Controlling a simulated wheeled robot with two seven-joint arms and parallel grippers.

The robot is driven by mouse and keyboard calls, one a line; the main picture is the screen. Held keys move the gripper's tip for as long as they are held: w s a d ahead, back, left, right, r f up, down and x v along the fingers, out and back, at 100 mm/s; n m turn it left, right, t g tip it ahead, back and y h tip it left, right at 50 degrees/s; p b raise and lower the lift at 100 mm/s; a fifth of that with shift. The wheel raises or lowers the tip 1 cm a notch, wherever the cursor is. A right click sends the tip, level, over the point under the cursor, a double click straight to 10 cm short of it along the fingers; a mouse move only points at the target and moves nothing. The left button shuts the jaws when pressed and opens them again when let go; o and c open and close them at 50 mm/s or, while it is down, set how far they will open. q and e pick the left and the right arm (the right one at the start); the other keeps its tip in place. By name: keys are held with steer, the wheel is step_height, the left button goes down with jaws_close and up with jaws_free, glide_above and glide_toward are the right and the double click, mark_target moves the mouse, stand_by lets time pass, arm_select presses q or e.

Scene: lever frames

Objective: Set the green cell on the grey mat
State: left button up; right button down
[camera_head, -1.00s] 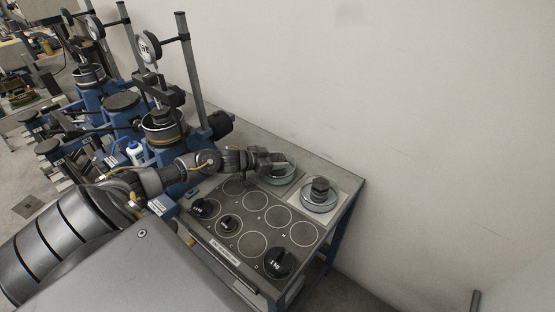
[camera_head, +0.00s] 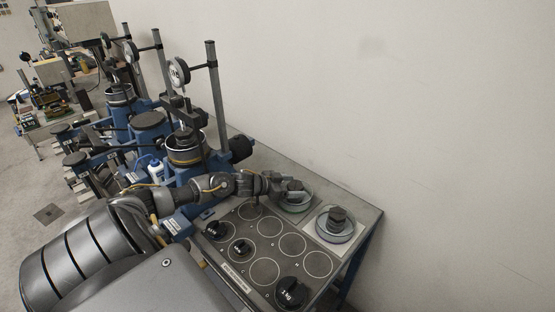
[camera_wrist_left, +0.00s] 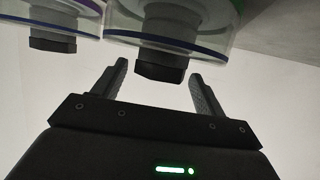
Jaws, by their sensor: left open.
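A round clear-walled cell with a greenish tint (camera_head: 296,206) and a dark knob stands at the back of the bench. My left gripper (camera_head: 287,186) is at its knob and hides part of it. In the left wrist view the jaws (camera_wrist_left: 159,68) are open, one finger to each side of the dark knob (camera_wrist_left: 161,66), with the clear cell wall (camera_wrist_left: 215,38) beyond. A second, similar cell (camera_head: 336,226) with a dark knob stands on a pale grey square mat (camera_head: 347,248). I cannot clearly tell the cells' colours apart. My right gripper is not in view.
A dark plate (camera_head: 245,215) with several white circles fills the bench front. Black weights stand on it, one marked 1 kg (camera_head: 291,292). Blue test machines (camera_head: 185,190) with upright posts and dial gauges stand to the left. A bare wall (camera_head: 420,110) rises behind.

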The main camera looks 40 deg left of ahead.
arm_select(q)
steer(key=v, duration=1.1)
steer(key=shift+b, duration=0.35)
steer(key=shift+r, duration=0.1)
